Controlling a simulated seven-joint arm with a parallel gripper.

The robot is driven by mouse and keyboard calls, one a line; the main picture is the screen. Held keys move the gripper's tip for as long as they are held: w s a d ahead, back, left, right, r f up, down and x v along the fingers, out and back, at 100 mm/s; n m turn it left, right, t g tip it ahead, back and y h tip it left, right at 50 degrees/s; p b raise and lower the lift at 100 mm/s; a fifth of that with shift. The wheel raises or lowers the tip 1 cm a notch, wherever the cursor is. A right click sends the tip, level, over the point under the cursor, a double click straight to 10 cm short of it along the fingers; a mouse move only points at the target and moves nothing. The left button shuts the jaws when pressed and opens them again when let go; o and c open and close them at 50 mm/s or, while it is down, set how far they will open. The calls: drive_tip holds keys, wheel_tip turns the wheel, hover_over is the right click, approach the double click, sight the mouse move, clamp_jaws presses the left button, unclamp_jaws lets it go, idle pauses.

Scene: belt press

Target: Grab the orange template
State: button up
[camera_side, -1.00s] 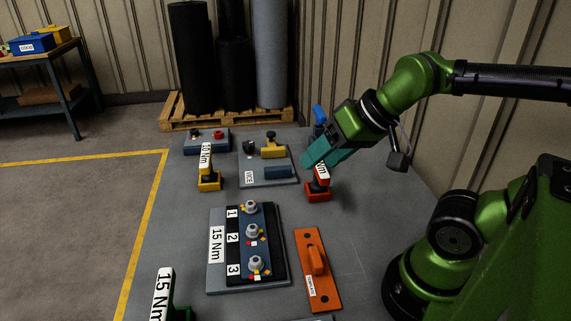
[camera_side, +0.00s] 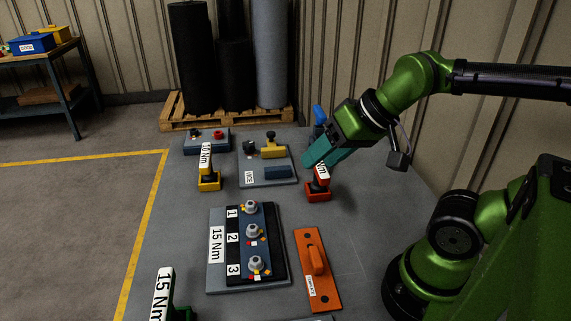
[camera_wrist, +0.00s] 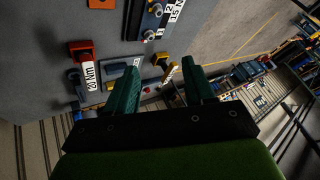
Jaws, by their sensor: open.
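The orange template (camera_side: 322,285) is a flat plate with a raised grip and a label. It lies on the grey table at the front right, just right of the 15 Nm board. A corner of the orange template also shows at the top of the wrist view (camera_wrist: 102,3). My gripper (camera_side: 310,166) has teal fingers and is well behind the template, up beside the red 20 Nm tool (camera_side: 318,190). In the wrist view my gripper (camera_wrist: 157,82) has its two fingers apart with nothing held between them.
The 15 Nm board (camera_side: 217,275) with three numbered bolts lies left of the template. A yellow-based tool (camera_side: 209,183), a vice plate (camera_side: 250,178) and a green-based tool (camera_side: 180,313) stand around it.

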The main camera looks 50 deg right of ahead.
wheel_tip(320, 180, down, 4)
drive_tip(key=w+d+m+g, duration=0.1)
drive_tip(key=w+d+g, duration=0.1)
drive_tip(key=w+g, duration=0.1)
drive_tip(key=m+g+y, duration=0.1)
drive_tip(key=m+g, duration=0.3)
drive_tip(key=g, duration=0.3)
hover_over(316, 254)
drive_tip(key=w+d, duration=0.1)
drive_tip(key=d, duration=0.1)
wheel_tip(316, 254, down, 14)
drive_tip(key=shift+w+a+r, duration=0.1)
drive_tip(key=shift+a, duration=0.05)
drive_tip(key=shift+x, duration=2.85)
drive_tip(key=shift+w, duration=0.2)
clamp_jaws()
